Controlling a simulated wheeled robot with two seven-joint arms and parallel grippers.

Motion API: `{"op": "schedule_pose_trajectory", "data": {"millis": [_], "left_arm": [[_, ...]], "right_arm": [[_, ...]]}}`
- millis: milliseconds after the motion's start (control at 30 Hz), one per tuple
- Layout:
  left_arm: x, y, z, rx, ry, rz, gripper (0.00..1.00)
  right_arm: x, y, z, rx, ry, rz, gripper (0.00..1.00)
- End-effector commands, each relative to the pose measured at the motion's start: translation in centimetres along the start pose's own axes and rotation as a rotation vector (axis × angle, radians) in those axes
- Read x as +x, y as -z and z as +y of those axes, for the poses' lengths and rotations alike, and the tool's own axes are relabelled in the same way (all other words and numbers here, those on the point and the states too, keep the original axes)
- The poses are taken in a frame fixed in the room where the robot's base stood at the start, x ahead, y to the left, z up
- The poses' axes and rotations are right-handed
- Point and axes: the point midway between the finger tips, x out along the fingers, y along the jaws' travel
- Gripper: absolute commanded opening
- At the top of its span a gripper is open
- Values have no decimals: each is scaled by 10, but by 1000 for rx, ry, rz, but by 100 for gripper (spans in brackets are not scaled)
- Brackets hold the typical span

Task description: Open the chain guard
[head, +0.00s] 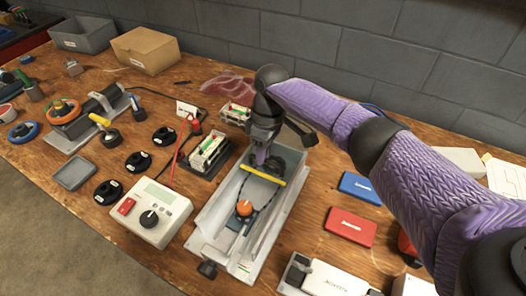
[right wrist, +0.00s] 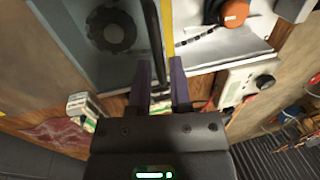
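The chain guard (head: 283,160) is a grey, see-through cover over the far part of a long grey metal unit (head: 212,226). A yellow strip (head: 262,175) runs along its near edge. In the right wrist view the guard (right wrist: 75,30) shows a dark toothed wheel beneath it. A dark bar (right wrist: 152,30) runs beside the yellow strip (right wrist: 168,25). My right gripper (right wrist: 162,68) is open, its purple fingers on either side of the bar's end; I cannot tell whether they touch it. In the head view this gripper (head: 261,158) is above the guard. My left gripper is not in view.
An orange knob (head: 244,208) and chain lie in the unit's open near part. A meter (head: 152,212) with red leads and a battery holder (head: 207,155) stand left. Blue (head: 360,187) and red (head: 349,226) boxes lie right. A grey wall closes the back.

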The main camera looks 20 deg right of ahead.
Motion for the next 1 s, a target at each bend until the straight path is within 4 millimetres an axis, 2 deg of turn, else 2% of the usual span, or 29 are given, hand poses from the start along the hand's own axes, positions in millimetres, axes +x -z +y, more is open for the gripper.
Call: {"op": "schedule_pose_trajectory", "data": {"millis": [33,100,367,467,700,833,1000], "left_arm": [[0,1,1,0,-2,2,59],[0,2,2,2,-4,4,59],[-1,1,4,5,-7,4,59],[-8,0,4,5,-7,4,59],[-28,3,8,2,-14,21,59],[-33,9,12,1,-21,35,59],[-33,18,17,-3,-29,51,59]], "right_arm": [[0,0,0,0,0,0,37],[0,0,0,0,0,0,50],[-2,0,0,0,0,0,50],[-17,0,-1,0,-2,3,50],[-79,1,-1,-1,-2,5,50],[-97,0,0,1,-1,1,50],[-100,0,0,0,0,0,50]]}}
